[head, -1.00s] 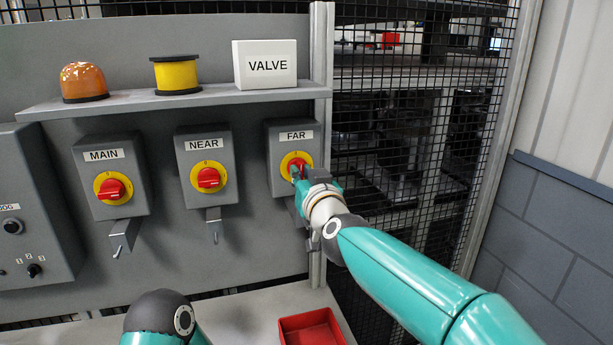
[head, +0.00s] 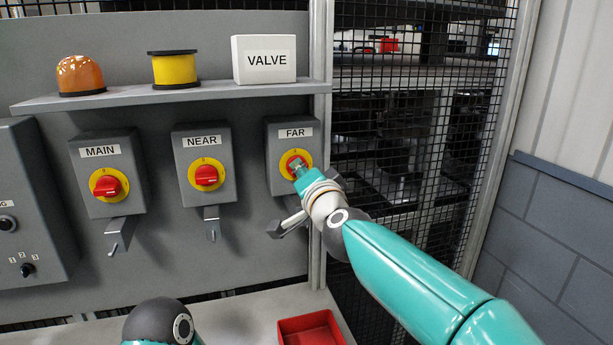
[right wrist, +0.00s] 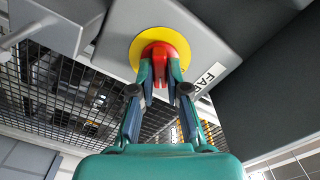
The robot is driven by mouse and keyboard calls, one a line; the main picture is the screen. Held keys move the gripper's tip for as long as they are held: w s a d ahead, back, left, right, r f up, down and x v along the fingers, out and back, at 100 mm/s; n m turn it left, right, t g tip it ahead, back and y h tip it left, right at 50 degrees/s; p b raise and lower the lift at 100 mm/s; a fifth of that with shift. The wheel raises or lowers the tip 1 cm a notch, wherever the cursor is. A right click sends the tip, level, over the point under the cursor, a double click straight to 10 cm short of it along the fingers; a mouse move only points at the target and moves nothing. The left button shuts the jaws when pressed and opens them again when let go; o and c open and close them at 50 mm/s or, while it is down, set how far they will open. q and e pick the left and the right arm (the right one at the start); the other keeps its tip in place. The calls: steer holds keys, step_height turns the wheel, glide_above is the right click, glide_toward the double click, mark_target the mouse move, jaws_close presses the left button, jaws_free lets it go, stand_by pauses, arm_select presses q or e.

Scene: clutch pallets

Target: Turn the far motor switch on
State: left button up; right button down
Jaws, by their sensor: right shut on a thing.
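The far switch is a grey box (head: 281,184) labelled FAR on the panel's right side, with a yellow disc (head: 284,157) and a red knob. My right gripper (head: 297,166) reaches it from the lower right and hides much of the knob. In the right wrist view both fingers (right wrist: 160,78) are shut on the sides of the red knob (right wrist: 160,50), in front of the yellow disc (right wrist: 122,48). The FAR label (right wrist: 212,74) appears slanted there, so the gripper is rolled relative to the box. My left gripper is out of view.
The NEAR switch (head: 206,176) and MAIN switch (head: 105,185) are to the left, with hooks beneath. A shelf (head: 215,93) above holds an orange lamp (head: 80,75), a yellow spool (head: 174,70) and a VALVE block (head: 264,60). A red tray (head: 310,328) sits below; mesh fencing is right.

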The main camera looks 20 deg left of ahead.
steer(key=m, duration=0.2)
steer(key=m+b, duration=0.1)
steer(key=m, duration=0.4)
steer(key=shift+w+d+r, duration=0.1)
steer(key=shift+w+d, duration=0.1)
steer(key=shift+d, duration=0.15)
steer(key=shift+m, duration=0.3)
steer(key=c, duration=1.2)
jaws_free()
steer(key=shift+w+f, duration=0.2)
steer(key=shift+o, duration=0.2)
steer(key=shift+s+a, duration=0.15)
steer(key=shift+a, duration=0.05)
steer(key=shift+s, duration=0.1)
steer(key=shift+d, duration=0.15)
